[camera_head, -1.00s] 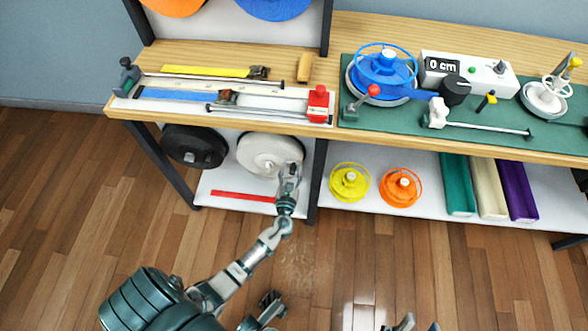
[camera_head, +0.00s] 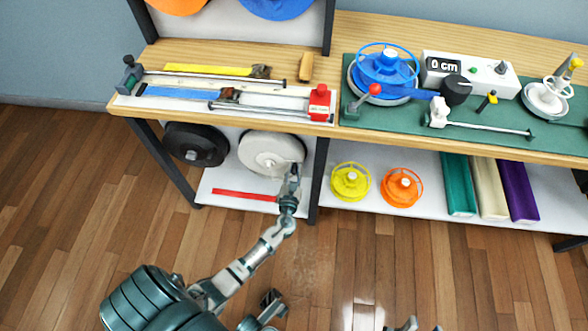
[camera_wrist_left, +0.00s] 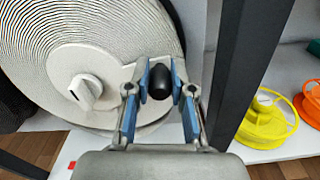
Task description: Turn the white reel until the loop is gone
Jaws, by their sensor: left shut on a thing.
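The white reel (camera_head: 266,151) stands upright under the bench's left part. It also fills the upper left of the left wrist view (camera_wrist_left: 75,50), wound with pale strap, with a light hub knob (camera_wrist_left: 84,92). A light crank arm runs from the hub to a black handle knob (camera_wrist_left: 159,83). My left gripper (camera_head: 294,170) is at the reel's lower right edge. In the left wrist view its blue-padded fingers (camera_wrist_left: 160,82) are shut around the black knob. Two tips at the bottom edge of the head view look like my right gripper (camera_head: 414,326), mostly cut off. I cannot make out a loop.
A black reel (camera_head: 190,142) stands left of the white one. A red strip (camera_head: 243,195) lies on the lower shelf. A dark bench leg (camera_head: 319,178) is close right of my left gripper. Yellow (camera_head: 351,181) and orange (camera_head: 401,187) spools stand beyond it.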

